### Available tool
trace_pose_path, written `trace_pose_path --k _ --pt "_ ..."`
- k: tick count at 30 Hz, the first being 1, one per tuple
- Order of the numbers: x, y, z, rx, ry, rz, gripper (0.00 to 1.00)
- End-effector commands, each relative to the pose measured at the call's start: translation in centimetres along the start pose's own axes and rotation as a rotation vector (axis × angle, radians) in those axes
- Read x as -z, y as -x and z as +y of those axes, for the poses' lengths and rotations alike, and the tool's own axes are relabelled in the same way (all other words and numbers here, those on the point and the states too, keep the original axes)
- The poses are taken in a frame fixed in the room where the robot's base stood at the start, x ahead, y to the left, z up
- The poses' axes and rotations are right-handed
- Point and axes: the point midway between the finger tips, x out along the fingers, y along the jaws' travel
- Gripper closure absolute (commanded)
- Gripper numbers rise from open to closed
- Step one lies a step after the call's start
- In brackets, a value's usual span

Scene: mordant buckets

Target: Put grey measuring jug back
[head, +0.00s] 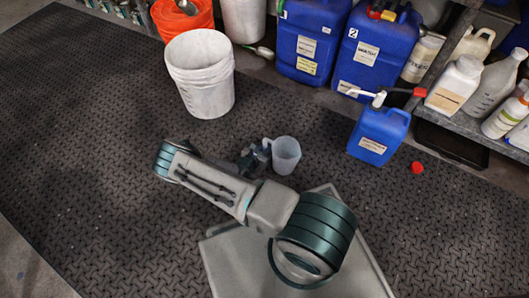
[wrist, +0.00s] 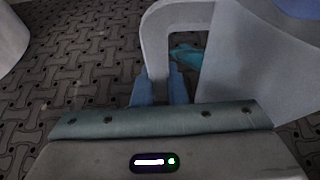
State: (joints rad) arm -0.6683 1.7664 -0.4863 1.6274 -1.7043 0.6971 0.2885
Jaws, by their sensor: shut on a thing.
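The grey measuring jug (head: 286,157) is a translucent grey vessel in the middle of the head view, above the dark mat. My gripper (head: 258,153) is on its left side, at the handle. In the wrist view the jug (wrist: 255,70) fills the right side, and its looped handle (wrist: 155,45) rises between my gripper's blue fingers (wrist: 159,88). The fingers are shut on the handle. The jug looks upright. I cannot tell whether its base touches the mat.
A white bucket (head: 203,85) stands on the mat (head: 90,130) behind. A small blue canister (head: 378,135) with a white tap stands to the right, near a red cap (head: 417,167). Large blue drums (head: 310,40) and a bottle shelf (head: 470,122) line the back. The left mat is clear.

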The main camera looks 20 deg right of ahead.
Motion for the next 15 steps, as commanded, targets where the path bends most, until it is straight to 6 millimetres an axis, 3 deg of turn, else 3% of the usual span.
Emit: trace_pose_path --k 1,13,14,15 --pt "0.81 -0.36 0.05 0.0 0.0 -0.001 1.0" --pt "1.08 -0.45 0.07 0.0 0.0 -0.001 1.0" --pt "1.04 -0.42 0.08 0.0 0.0 0.0 0.83" --pt "1.0 -0.4 0.08 0.0 0.0 0.0 0.71"
